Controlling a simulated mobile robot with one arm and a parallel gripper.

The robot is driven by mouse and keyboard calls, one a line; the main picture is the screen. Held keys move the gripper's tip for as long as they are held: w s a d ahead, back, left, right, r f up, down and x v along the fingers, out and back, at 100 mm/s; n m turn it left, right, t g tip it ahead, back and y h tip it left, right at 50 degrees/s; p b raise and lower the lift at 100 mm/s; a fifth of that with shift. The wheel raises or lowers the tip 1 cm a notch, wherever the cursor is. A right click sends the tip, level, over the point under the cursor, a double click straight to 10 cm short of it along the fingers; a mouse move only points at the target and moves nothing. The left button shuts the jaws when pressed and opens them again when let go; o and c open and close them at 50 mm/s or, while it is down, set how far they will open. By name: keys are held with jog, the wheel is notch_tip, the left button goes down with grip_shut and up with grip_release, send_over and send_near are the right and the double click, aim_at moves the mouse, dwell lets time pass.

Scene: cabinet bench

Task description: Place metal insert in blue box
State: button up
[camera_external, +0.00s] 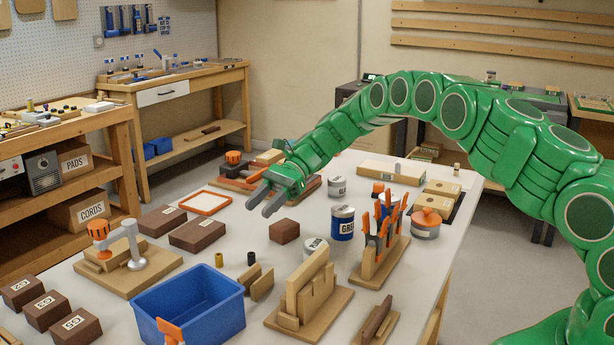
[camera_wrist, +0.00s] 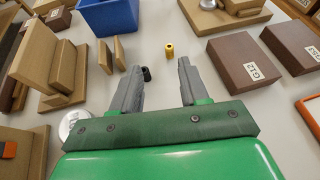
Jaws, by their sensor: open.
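Two small cylinders stand on the table: a brass-yellow one (camera_external: 219,260) and a black one (camera_external: 251,259). The yellow one, which looks metallic, also shows in the wrist view (camera_wrist: 169,50) beyond my fingertips, and the black one (camera_wrist: 146,73) shows close to the left finger. I cannot tell for certain which is the metal insert. The blue box (camera_external: 212,322) is open-topped and looks empty at the table's front; part of it shows at the top of the wrist view (camera_wrist: 108,18). My gripper (camera_external: 264,204) is open and empty above the table, behind the cylinders.
A brown block (camera_external: 284,231) sits near the cylinders. A wooden slotted stand (camera_external: 309,294) is right of the box, and an orange-handled tool rack (camera_external: 379,262) is further right. A wooden fixture with a metal post (camera_external: 134,262) stands left.

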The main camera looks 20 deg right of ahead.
jog(key=s+d+r+n+t+h, duration=0.1)
jog(key=s+d+r+n+h, duration=0.4)
jog(key=s+d+r, duration=1.25)
jog(key=s+d+r+n+t+h, duration=0.1)
jog(key=s+d+n+t+h, duration=0.1)
jog(key=s+d, duration=1)
jog(key=s+d+r+n+t+h, duration=0.1)
jog(key=s+d+n+t+h, duration=0.1)
jog(key=s+d, duration=1)
jog(key=s+n+h, duration=0.1)
jog(key=s, duration=0.1)
jog(key=shift+s+r+t+h, duration=0.3)
jog(key=shift+r+h, duration=0.1)
jog(key=shift+o, duration=0.6)
jog(key=shift+s+d+f+n, duration=0.1)
jog(key=shift+s+d+n, duration=0.25)
jog(key=shift+d, duration=0.1)
